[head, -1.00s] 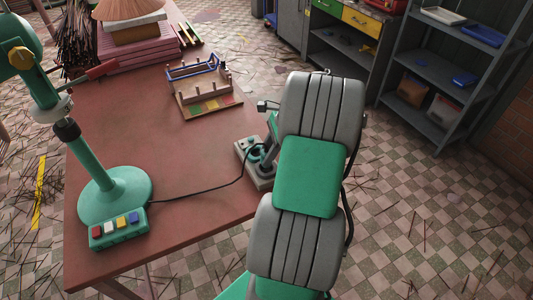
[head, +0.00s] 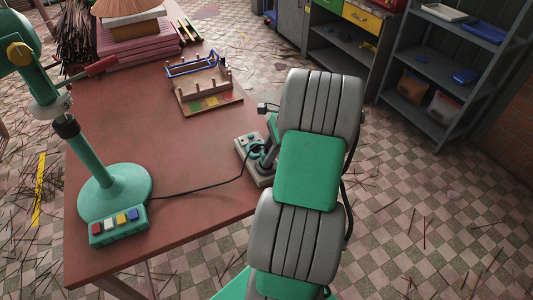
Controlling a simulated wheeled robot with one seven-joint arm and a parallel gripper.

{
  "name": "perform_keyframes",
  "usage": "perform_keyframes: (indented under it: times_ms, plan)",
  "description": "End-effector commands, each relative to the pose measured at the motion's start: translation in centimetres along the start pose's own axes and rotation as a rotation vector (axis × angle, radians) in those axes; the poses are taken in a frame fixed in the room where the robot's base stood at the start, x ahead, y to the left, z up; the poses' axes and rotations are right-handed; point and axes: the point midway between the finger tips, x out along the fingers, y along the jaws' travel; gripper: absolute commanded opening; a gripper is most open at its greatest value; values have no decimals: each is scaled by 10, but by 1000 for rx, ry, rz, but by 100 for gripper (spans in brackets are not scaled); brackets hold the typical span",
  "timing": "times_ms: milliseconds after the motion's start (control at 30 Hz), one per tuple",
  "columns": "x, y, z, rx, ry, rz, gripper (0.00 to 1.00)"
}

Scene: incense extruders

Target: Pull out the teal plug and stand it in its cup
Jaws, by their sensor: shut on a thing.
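A grey socket box (head: 246,143) sits at the right edge of the red-brown table, partly covered by my arm. My gripper (head: 262,158) is over this box, small in view and mostly hidden by my wrist. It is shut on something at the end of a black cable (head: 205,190). The teal plug cannot be made out, and whether it is still in its socket cannot be told. I cannot make out the plug's cup.
A teal extruder stand (head: 115,190) with a red lever (head: 100,67) stands at the table's left. A wooden rack (head: 205,85) and pink stacks (head: 130,50) stand at the back. The table's middle is clear apart from the cable. Shelves (head: 440,70) stand beyond.

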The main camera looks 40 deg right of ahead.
Motion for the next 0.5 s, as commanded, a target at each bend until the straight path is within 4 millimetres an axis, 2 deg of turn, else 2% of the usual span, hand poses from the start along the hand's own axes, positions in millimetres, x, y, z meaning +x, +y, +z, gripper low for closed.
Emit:
perform_keyframes:
  times_ms: [367,400,500]
  plan:
    - [7,0,-3,1,0,-1,0]
    - [8,0,-3,1,0,-1,34]
    - [7,0,-3,1,0,-1,42]
